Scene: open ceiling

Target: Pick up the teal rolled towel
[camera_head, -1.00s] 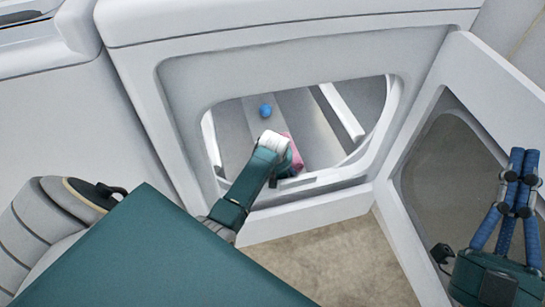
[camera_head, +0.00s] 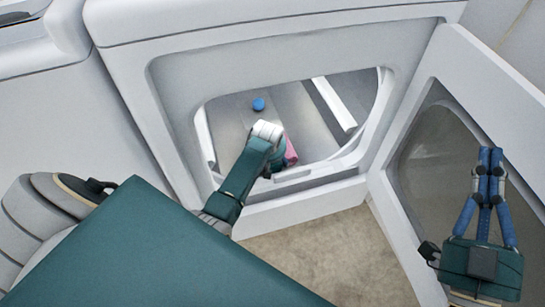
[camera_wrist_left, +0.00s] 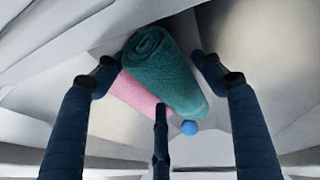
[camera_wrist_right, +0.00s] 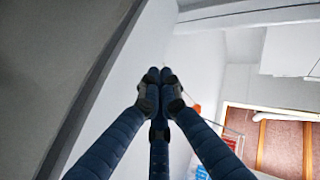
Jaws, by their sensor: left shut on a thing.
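The teal rolled towel (camera_wrist_left: 165,75) shows in the left wrist view, its spiral end toward the top. My left gripper (camera_wrist_left: 153,72) is shut on the teal towel, with fingers on both sides of it. In the head view my left arm reaches through the round-cornered opening of a white machine (camera_head: 300,205), and its wrist hides most of the grip. A pink towel (camera_wrist_left: 135,95) lies beside and partly behind the teal one; it also shows in the head view (camera_head: 291,150). My right gripper (camera_head: 490,160) is shut and empty, in front of the open door; its fingertips meet in the right wrist view (camera_wrist_right: 158,78).
A blue ball-like thing (camera_head: 258,104) lies deeper inside the machine, and shows past the towel in the left wrist view (camera_wrist_left: 189,128). The open door (camera_head: 400,235) stands at the right. Rims and walls surround my left arm closely. Beige floor (camera_head: 320,260) is clear below.

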